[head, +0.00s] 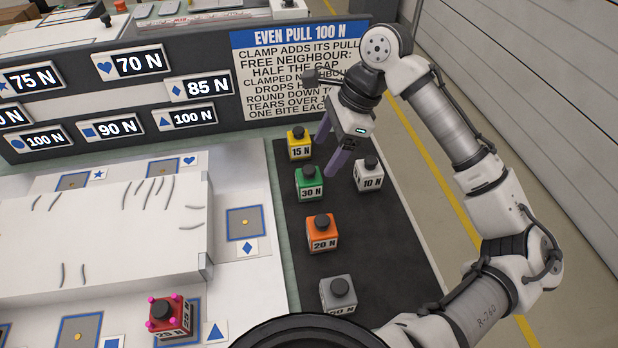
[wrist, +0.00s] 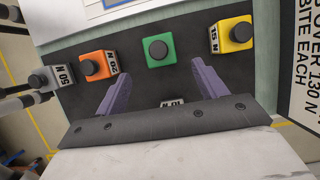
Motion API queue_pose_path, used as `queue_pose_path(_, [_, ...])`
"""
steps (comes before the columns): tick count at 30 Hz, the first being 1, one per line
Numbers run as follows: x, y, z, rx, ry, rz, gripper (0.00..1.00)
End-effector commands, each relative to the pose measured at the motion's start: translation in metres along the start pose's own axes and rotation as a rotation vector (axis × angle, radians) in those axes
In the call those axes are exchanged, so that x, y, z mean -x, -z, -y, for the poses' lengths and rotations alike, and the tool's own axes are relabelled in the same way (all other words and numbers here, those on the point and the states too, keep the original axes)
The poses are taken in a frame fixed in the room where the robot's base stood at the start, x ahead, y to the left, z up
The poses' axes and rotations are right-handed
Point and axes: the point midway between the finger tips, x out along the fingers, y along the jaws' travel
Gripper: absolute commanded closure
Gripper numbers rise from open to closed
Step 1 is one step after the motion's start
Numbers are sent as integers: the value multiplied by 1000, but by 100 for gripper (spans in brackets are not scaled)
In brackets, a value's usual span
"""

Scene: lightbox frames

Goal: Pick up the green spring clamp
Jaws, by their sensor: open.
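The green spring clamp (head: 309,190), a cube labelled 30 N with a black knob on top, stands on the dark mat (head: 375,255). In the wrist view the green clamp (wrist: 160,50) lies at the top middle, just beyond and between the fingertips. My gripper (head: 324,159) has two purple fingers, spread open and empty. In the head view it hangs above the mat, just up and right of the green clamp. In the wrist view my gripper (wrist: 159,68) shows a clear gap between its fingers. I see no contact with the clamp.
Near the green clamp stand the yellow 15 N clamp (head: 299,148), white 10 N clamp (head: 369,178), orange 20 N clamp (head: 321,238) and grey clamp (head: 338,296). A red clamp (head: 170,318) sits by the white block (head: 110,235). A sign panel (head: 300,70) rises behind.

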Motion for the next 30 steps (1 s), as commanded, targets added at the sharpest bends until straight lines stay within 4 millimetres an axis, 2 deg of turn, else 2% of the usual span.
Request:
queue_pose_path(3, [-23,0,-1,1,-1,1,29])
queue_pose_path(6, [-37,0,0,0,-1,1,29])
queue_pose_path(14, [-56,-1,-1,1,-1,0,29])
queue_pose_path(21, [-91,-1,-1,1,-1,0,29])
queue_pose_path(24, [-97,-1,-1,2,1,-1,29])
queue_pose_path(30, [-99,0,-1,2,2,-1,29])
